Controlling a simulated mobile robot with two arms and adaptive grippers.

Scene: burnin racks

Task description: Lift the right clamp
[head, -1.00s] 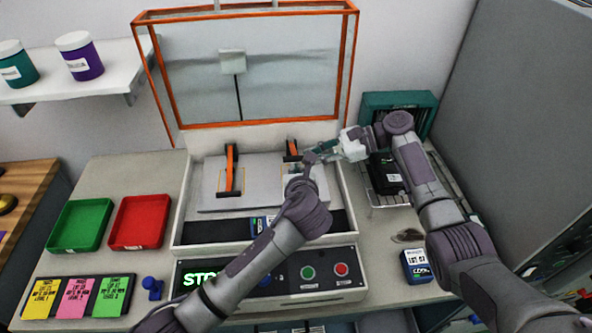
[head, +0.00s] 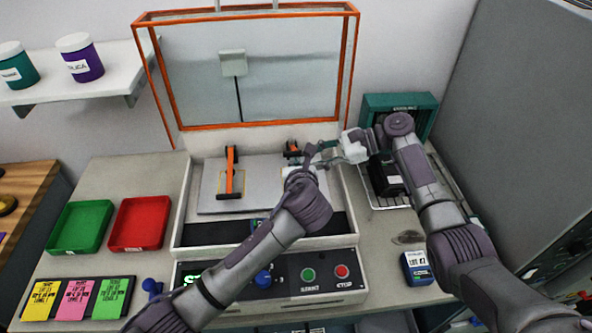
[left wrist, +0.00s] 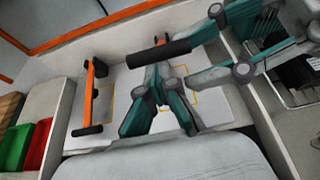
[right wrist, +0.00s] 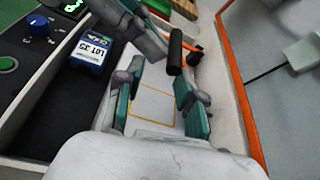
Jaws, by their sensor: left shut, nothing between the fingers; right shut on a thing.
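The right clamp (head: 292,150) is orange with a black bar and is partly hidden by my grippers in the head view. Its black bar (left wrist: 158,53) crosses above the plate in the left wrist view and appears raised off it. The bar also shows in the right wrist view (right wrist: 175,52). My left gripper (left wrist: 161,75) is shut and empty, just beside the right clamp. The left clamp (head: 230,172) lies down across the plate.
The orange-framed lid (head: 262,124) stands open behind. A teal rack (head: 430,103) and a black unit (head: 385,172) are at right. Green and red trays (head: 140,222) sit at left.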

